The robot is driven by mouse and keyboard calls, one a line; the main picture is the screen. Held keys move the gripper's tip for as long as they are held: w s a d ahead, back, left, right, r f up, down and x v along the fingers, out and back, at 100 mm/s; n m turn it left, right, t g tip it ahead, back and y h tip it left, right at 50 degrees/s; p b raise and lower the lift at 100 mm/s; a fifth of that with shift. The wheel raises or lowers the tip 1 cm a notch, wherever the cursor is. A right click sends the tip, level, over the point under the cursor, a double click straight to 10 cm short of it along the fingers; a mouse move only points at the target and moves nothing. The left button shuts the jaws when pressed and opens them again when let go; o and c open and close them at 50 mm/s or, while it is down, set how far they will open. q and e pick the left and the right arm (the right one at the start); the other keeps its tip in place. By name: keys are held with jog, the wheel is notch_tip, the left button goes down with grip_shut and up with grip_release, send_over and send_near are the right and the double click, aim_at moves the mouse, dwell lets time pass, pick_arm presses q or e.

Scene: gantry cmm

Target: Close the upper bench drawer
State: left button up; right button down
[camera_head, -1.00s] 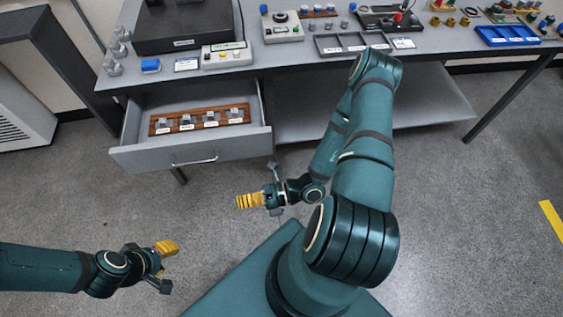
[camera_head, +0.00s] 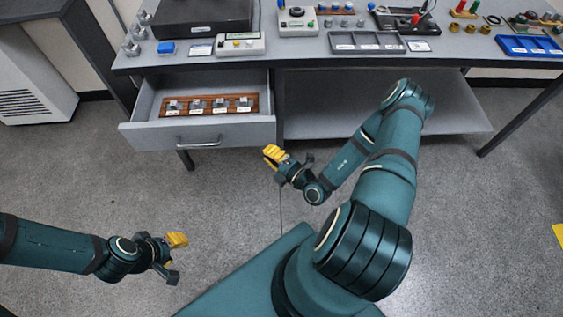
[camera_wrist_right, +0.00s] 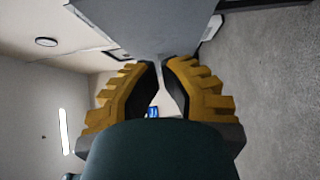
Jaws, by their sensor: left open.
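The upper bench drawer (camera_head: 155,136) is pulled out from under the left part of the bench. Its grey front carries a bar handle (camera_head: 198,144). My right gripper (camera_head: 271,155) is in front of the drawer's right front corner in the head view, apart from the front. Its yellow fingers (camera_wrist_right: 165,70) are close together in the right wrist view, with a narrow gap and nothing seen held. A large grey panel fills the upper middle of that view. My left gripper (camera_head: 180,240) is open and empty, low at the left, well away from the drawer.
A brown wooden rack (camera_head: 182,113) with several labelled metal pieces lies in the drawer. The bench top (camera_head: 300,58) holds instruments and trays. A lower shelf (camera_head: 370,115) is right of the drawer. The floor (camera_head: 225,200) before the drawer is clear.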

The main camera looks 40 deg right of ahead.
aim_at(259, 135)
jog(key=w, duration=0.1)
jog(key=w+d, duration=0.1)
jog(key=w, duration=0.1)
jog(key=shift+w+d+b, duration=0.15)
jog(key=shift+w+b, duration=0.15)
pick_arm(q)
jog(key=shift+f, duration=0.45)
pick_arm(e)
jog(key=shift+w+d, duration=0.35)
jog(key=shift+w, duration=0.15)
jog(key=shift+w+d, duration=0.1)
